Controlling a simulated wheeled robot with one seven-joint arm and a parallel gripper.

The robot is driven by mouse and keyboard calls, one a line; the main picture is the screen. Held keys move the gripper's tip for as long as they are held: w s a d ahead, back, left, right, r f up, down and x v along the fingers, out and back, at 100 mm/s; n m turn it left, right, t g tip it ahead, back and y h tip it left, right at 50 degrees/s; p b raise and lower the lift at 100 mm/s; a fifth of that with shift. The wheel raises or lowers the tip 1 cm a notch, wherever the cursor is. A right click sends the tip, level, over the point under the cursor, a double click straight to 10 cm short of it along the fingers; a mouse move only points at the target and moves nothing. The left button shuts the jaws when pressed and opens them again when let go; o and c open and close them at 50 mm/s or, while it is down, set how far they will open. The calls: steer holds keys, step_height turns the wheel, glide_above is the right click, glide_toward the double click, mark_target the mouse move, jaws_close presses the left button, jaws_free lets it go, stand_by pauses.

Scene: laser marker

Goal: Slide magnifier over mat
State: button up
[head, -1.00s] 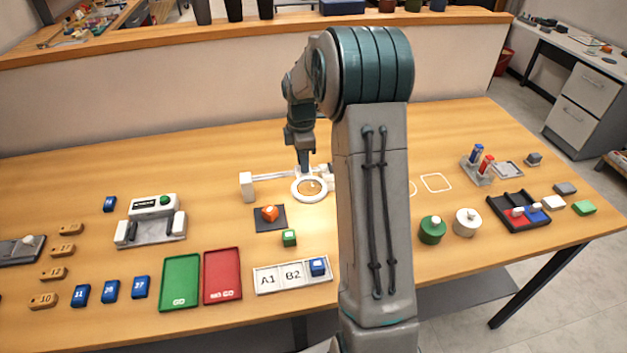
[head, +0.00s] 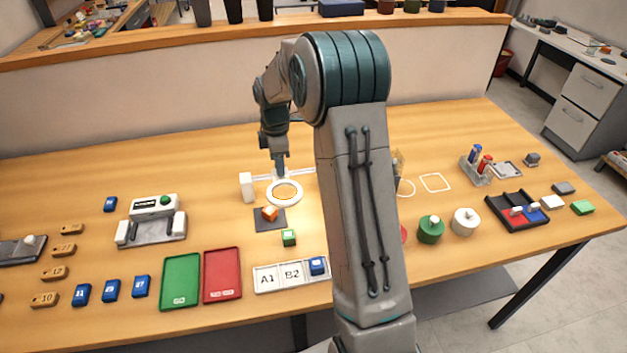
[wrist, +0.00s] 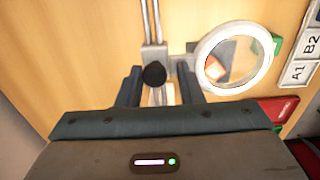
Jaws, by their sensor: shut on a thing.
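The magnifier (head: 268,195) is a white ring lens on a pale rail. In the head view its ring stands just behind and slightly right of the cube on the dark grey mat (head: 277,226). My gripper (head: 279,174) is at the back of the ring. In the wrist view the ring (wrist: 204,62) is right of my gripper (wrist: 158,84), whose fingers close around a mount with a black knob (wrist: 154,74). An orange cube (head: 270,213) sits on the mat. In the wrist view, orange and dark patches show through the lens.
The rail's white end block (head: 247,187) stands left of the ring. A green cube (head: 289,237) lies in front of the mat. The A1/B2 tray (head: 266,279) and green (head: 180,282) and red (head: 222,275) trays are nearer the front edge. My arm hides part of the table.

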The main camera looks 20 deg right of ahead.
mark_target(266, 177)
steer(key=shift+w+a+f, duration=0.1)
steer(key=shift+a+f, duration=0.15)
steer(key=shift+a, duration=0.45)
steer(key=shift+w+a+f, duration=0.1)
steer(key=shift+a+f, duration=0.2)
steer(key=shift+a, duration=0.4)
steer(key=shift+w+a+f, duration=0.1)
steer(key=shift+a+f, duration=0.15)
steer(key=shift+a, duration=0.45)
steer(key=o, duration=0.3)
steer(key=shift+o, duration=1.4)
steer(key=shift+f, duration=0.1)
steer(key=shift+w+d, duration=0.1)
steer(key=shift+w, duration=0.1)
steer(key=shift+s, duration=0.1)
step_height(266, 177, up, 7)
steer(key=p, duration=0.5)
steer(key=shift+w+r, duration=0.2)
steer(key=shift+w, duration=0.1)
